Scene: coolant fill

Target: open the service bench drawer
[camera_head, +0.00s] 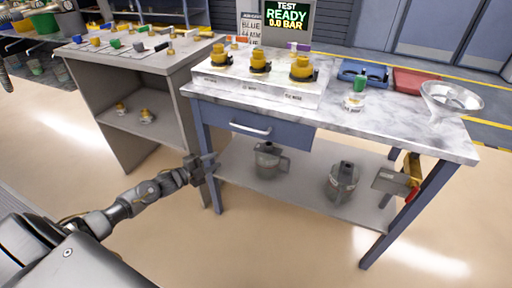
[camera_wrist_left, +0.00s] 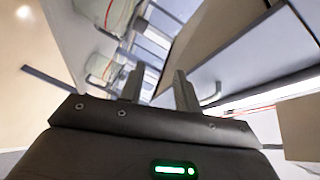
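The service bench (camera_head: 420,129) has a marbled top, blue legs and a blue drawer (camera_head: 285,134) under its left part. The drawer front looks flush, with a pale bar handle (camera_head: 250,128) across it. My left gripper (camera_head: 208,164) is beside the bench's front left leg, below and left of the handle and apart from it. In the left wrist view my left gripper (camera_wrist_left: 158,82) has its two fingers apart with nothing between them. A curved pale bar that looks like the handle (camera_wrist_left: 212,94) shows just right of the fingers. My right gripper is not in view.
The lower shelf (camera_head: 305,185) holds two grey jugs (camera_head: 270,160) (camera_head: 342,182). Yellow-capped fittings (camera_head: 260,62), a blue tray (camera_head: 362,73) and a glass funnel bowl (camera_head: 452,97) stand on top. A grey cabinet (camera_head: 140,68) stands left. The floor in front is clear.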

